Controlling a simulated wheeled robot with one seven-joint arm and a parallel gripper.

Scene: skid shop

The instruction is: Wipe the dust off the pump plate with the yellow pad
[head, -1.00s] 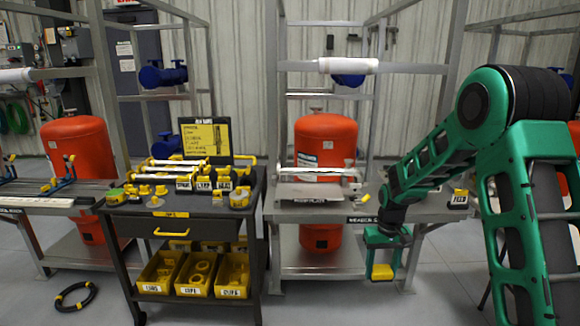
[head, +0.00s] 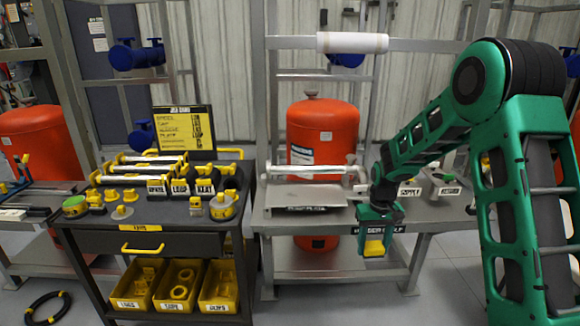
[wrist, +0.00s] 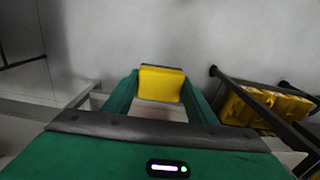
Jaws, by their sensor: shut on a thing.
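The yellow pad (head: 374,247) is held between the fingers of my gripper (head: 378,225), in front of the bench's front edge. In the wrist view the pad (wrist: 161,83) sits between the green fingers of my gripper (wrist: 160,100), with the floor beyond. The pump plate (head: 305,195) is a flat grey plate on the bench, to the left of my gripper, with a pale bar across its back. The pad and plate are apart. Dust on the plate is too fine to make out.
A dark tool cart (head: 100,235) with yellow-handled tools stands left of the bench (head: 420,215). Yellow bins (head: 180,286) sit on its lower shelf. A red tank (head: 322,130) stands behind the plate. Small labelled blocks (head: 408,188) lie on the bench's right side.

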